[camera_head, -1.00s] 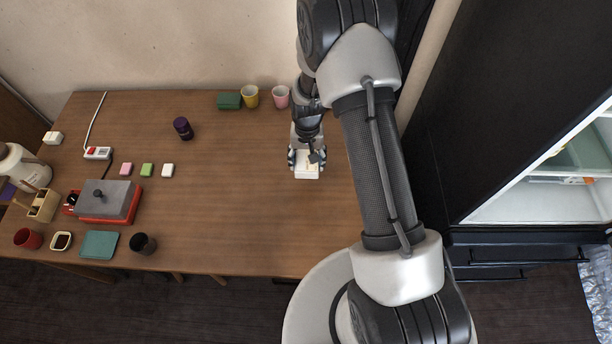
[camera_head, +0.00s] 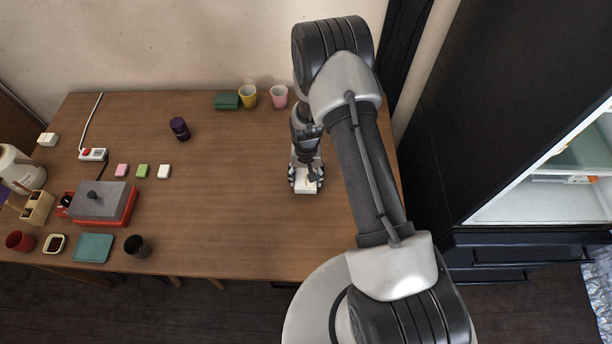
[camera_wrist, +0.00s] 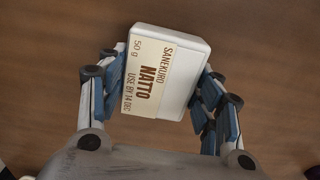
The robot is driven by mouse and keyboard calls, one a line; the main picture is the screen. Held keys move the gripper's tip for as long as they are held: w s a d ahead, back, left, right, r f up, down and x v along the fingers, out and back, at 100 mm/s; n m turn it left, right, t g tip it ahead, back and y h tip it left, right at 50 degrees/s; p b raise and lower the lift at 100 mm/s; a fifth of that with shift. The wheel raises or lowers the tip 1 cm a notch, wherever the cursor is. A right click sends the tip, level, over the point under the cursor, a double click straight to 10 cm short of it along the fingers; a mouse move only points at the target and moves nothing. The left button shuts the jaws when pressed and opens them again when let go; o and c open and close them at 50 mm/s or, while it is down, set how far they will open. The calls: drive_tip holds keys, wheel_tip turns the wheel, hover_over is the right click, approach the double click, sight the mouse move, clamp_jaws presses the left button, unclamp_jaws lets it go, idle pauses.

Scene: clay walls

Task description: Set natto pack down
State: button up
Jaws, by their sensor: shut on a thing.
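The natto pack (camera_wrist: 165,72) is a white box with a cream label reading "SANEKURO NATTO". It sits tilted between the blue-grey fingers of my gripper (camera_wrist: 160,105) in the wrist view, one finger on each side. In the head view my gripper (camera_head: 306,179) is over the right part of the wooden table (camera_head: 240,210), with the white pack (camera_head: 305,188) showing at its tip. I cannot tell whether the pack touches the table.
A yellow cup (camera_head: 249,97), a pink cup (camera_head: 279,97) and a green box (camera_head: 227,101) stand at the back edge. A purple jar (camera_head: 180,128) and a red grill (camera_head: 103,203) are to the left. The table around my gripper is clear.

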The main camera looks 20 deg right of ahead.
drive_tip(key=shift+f, duration=0.2)
drive_tip(key=o, duration=1.2)
drive_tip(key=shift+r, duration=0.15)
